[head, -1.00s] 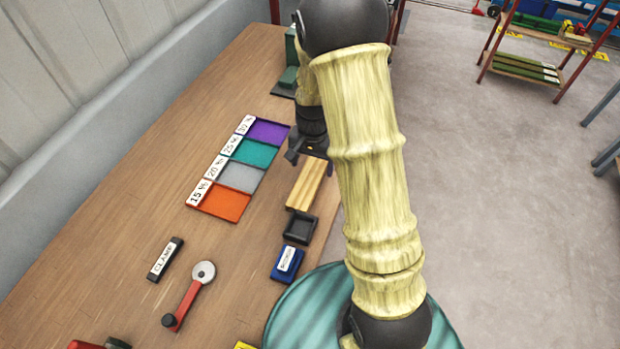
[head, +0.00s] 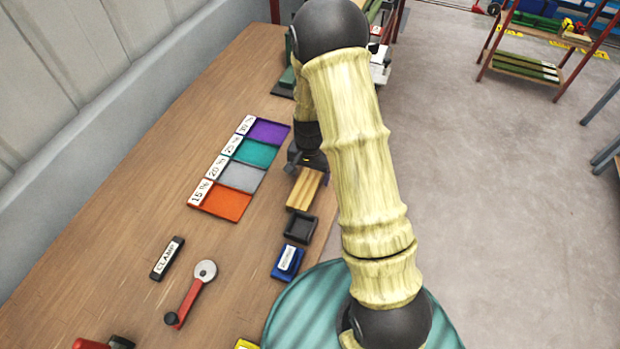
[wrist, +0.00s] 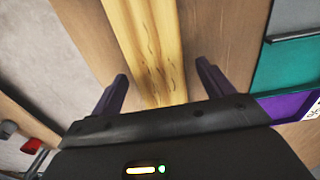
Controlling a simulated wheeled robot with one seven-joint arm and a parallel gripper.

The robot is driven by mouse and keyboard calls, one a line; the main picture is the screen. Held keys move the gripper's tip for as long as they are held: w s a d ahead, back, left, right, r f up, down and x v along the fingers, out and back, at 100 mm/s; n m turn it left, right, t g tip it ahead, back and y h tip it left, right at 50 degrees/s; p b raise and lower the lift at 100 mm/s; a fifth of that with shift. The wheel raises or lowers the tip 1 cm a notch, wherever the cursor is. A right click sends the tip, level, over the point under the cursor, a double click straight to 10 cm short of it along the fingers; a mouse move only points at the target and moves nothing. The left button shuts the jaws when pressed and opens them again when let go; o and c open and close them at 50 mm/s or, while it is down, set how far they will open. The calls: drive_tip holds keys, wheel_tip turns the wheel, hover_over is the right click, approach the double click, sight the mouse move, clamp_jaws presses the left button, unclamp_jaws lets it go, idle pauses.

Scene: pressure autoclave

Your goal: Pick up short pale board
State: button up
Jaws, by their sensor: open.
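A pale yellow wooden board (head: 304,190) lies on the bench top near its right edge, just beyond a small black tray. In the wrist view the board (wrist: 148,42) runs from the top edge down between my fingers and passes out of sight under the gripper body. My gripper (wrist: 162,72) is open, with one dark finger on each side of the board and a gap on both sides. In the head view my gripper (head: 306,163) is over the board's far end and hides it. I cannot tell how high the fingertips are above the bench.
Orange, grey, teal and purple labelled bays (head: 241,177) lie left of the board. The black tray (head: 300,228) and a blue block (head: 287,262) sit nearer. A red-handled crank (head: 190,296) and a clamp label (head: 167,258) are lower left. Bare bench lies farther left.

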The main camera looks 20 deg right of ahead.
sight(310, 176)
drive_tip(key=c, duration=1.2)
wheel_tip(310, 176, up, 10)
drive_tip(key=shift+r+b, duration=0.1)
drive_tip(key=shift+b, duration=0.5)
